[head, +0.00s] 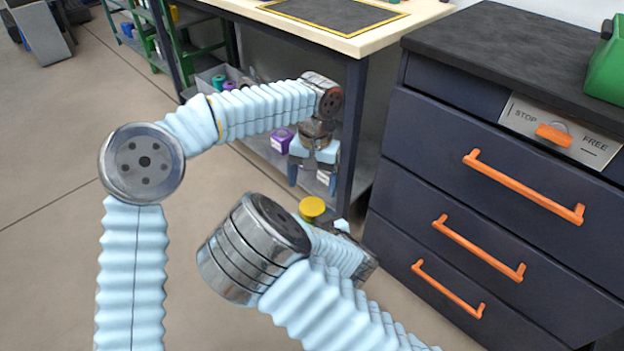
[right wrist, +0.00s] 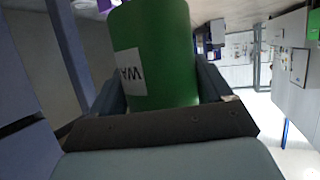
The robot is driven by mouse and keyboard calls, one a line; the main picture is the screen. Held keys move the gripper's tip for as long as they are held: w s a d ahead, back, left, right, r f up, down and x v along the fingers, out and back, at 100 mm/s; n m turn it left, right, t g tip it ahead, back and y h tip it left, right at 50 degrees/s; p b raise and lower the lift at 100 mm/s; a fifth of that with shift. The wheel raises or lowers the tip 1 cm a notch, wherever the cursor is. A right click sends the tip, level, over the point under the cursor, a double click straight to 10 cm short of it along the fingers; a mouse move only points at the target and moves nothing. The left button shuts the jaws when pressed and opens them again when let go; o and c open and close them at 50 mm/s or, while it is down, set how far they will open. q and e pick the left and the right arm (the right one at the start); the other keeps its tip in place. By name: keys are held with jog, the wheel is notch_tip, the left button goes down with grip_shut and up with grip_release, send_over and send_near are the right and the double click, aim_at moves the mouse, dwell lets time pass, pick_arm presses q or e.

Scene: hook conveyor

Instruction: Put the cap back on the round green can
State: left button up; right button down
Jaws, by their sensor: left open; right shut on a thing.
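The round green can (right wrist: 160,55) with a white label fills the middle of the right wrist view. My right gripper (right wrist: 158,88) is shut on it, one finger on each side. In the head view my right arm hides the can's body. A round yellow disc (head: 312,207) shows just above that arm; I cannot tell whether it is a cap or part of the can. My left gripper (head: 313,172) is open, fingers pointing down, above and slightly behind the yellow disc. It holds nothing that I can see.
A dark drawer cabinet (head: 480,140) with orange handles stands close on the right. A workbench (head: 350,40) stands behind; its leg is beside my left gripper. A purple container (head: 282,140) and a grey bin are on its lower shelf. Open floor lies left.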

aim_at(312, 206)
pick_arm(q)
jog(key=n, duration=0.5)
jog(key=shift+s+a+r+n, duration=0.1)
jog(key=shift+r+n, duration=0.05)
jog(key=shift+n, duration=0.15)
jog(key=n, duration=0.7)
jog(key=shift+s+r+t+h, duration=0.15)
jog(key=shift+t+h, duration=0.15)
jog(key=shift+f, duration=4)
